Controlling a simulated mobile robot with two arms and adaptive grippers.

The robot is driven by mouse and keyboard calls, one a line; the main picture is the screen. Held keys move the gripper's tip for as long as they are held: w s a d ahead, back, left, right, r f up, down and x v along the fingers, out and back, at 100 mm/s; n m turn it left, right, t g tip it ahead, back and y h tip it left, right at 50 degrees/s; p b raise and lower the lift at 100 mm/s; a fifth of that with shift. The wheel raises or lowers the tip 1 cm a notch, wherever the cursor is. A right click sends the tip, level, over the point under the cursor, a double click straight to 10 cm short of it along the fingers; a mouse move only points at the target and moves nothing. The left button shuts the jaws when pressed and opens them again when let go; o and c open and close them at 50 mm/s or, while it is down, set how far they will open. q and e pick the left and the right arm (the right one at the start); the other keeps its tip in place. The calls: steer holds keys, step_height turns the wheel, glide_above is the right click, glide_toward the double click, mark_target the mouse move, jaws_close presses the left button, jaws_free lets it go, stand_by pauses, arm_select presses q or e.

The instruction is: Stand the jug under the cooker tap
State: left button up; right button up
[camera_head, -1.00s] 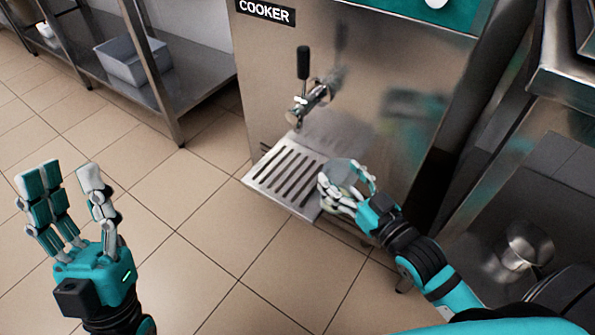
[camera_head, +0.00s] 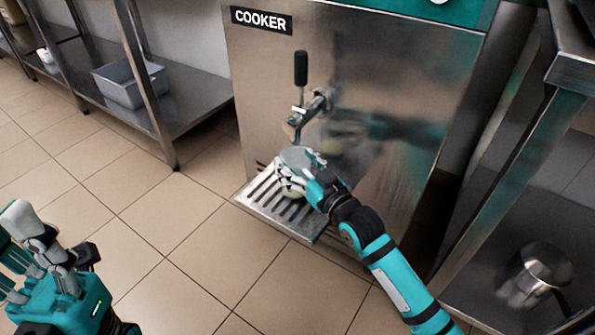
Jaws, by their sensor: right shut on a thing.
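The cooker (camera_head: 375,75) is a steel machine labelled COOKER. Its tap (camera_head: 310,108) has a black upright handle and a spout pointing down. The slatted drip tray (camera_head: 256,196) juts out below the tap. My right gripper (camera_head: 288,178) is shut on the jug (camera_head: 294,157), a greyish vessel mostly hidden by the fingers. The jug is over the drip tray, close below the spout; whether it touches the tray I cannot tell. My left gripper (camera_head: 22,240) is at the lower left with fingers extended, open and empty, away from the cooker.
A steel shelf (camera_head: 190,100) with a grey bin (camera_head: 130,83) stands at the left. A steel table (camera_head: 520,150) stands at the right, with a metal pot (camera_head: 540,270) on its lower shelf. The tiled floor in front is clear.

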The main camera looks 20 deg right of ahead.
steer(key=shift+f, duration=0.35)
steer(key=shift+f, duration=0.1)
steer(key=o, duration=1.2)
